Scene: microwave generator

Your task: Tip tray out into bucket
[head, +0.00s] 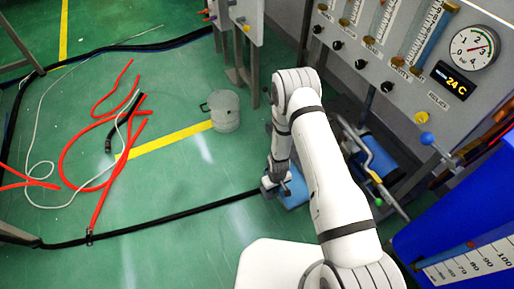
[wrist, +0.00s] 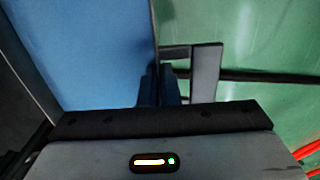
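The blue tray (head: 295,192) is low at the foot of the machine, beside and partly behind my arm in the head view. Its flat blue face (wrist: 85,50) fills the upper left of the wrist view. A grey angled bar (wrist: 206,72) shows beside its right edge. My gripper (head: 272,184) points down at the tray's left end. In the wrist view the dark fingers (wrist: 160,86) look close together at the tray's edge; whether they clamp it is unclear. The grey bucket (head: 225,110) stands upright on the floor, up and left of my gripper, apart from it.
Red hoses (head: 75,155) and a white cable lie on the green floor at left. A black cable (head: 150,225) runs toward the tray. The gauge panel (head: 400,50), pipes and a large blue container (head: 460,220) crowd the right. Floor between bucket and gripper looks clear.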

